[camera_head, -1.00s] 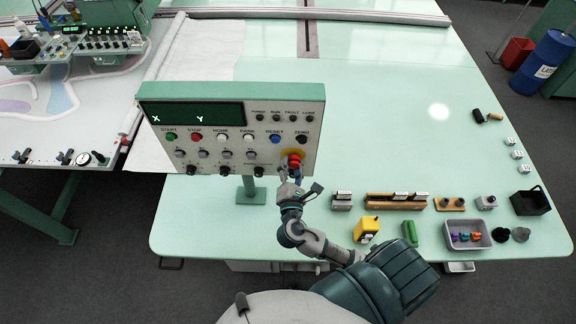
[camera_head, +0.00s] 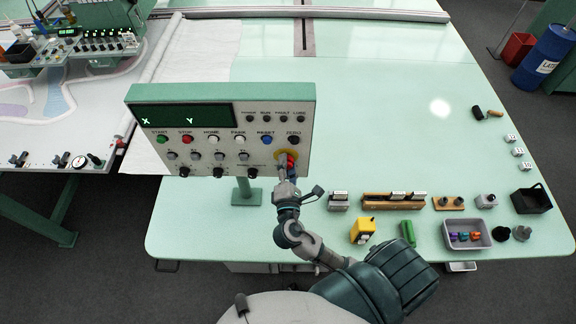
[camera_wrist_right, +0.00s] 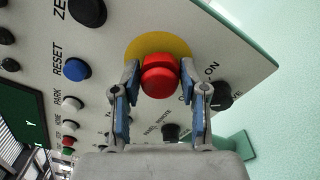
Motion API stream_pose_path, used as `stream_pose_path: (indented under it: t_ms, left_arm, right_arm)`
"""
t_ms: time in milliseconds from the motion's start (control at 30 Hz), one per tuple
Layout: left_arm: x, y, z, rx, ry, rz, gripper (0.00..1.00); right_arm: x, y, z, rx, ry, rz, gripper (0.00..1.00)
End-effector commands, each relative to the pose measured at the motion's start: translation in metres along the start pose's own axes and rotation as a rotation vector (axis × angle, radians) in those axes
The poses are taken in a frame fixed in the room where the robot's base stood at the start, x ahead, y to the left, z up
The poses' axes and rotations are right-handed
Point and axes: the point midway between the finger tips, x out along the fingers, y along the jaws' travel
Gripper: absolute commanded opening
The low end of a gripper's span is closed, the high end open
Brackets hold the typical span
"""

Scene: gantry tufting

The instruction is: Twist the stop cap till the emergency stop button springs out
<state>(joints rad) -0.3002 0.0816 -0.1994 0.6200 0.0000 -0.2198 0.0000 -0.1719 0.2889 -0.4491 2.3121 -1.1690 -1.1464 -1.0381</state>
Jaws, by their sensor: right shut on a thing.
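The red emergency stop cap (camera_wrist_right: 159,76) sits on a round yellow backing (camera_wrist_right: 136,45) at the lower right of the control panel (camera_head: 232,165). In the head view the cap (camera_head: 291,161) is partly covered by my right gripper (camera_head: 286,170). In the right wrist view my right gripper (camera_wrist_right: 158,84) has one blue-padded finger on each side of the cap and is shut on it. Whether the button is pressed in or sprung out I cannot tell. My left gripper is not in view.
Other buttons, such as the blue RESET button (camera_wrist_right: 75,69), and dark knobs (camera_wrist_right: 221,97) lie close to the cap. A yellow block (camera_head: 362,231), a green block (camera_head: 408,233) and a grey tray (camera_head: 480,246) lie on the green table to the right.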

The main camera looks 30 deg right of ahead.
Motion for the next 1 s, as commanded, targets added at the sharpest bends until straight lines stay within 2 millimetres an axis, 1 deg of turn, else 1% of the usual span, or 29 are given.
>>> stream_pose_path:
  t_ms: [33, 300, 500, 700, 1000]
  left_arm:
    - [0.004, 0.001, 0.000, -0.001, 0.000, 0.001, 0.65]
    - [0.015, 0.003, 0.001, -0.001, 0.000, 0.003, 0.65]
    - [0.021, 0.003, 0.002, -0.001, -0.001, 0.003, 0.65]
    - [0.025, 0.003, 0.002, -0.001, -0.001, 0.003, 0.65]
    - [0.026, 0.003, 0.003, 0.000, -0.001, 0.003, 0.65]
  right_arm:
    - [-0.002, -0.008, -0.007, 0.037, 0.012, -0.017, 0.08]
    - [-0.002, -0.009, -0.008, 0.255, 0.006, -0.013, 0.08]
    - [-0.002, -0.008, -0.007, 0.380, 0.001, -0.009, 0.09]
    - [-0.002, -0.007, -0.007, 0.458, -0.002, -0.008, 0.08]
    - [-0.001, -0.007, -0.006, 0.494, -0.005, -0.008, 0.08]
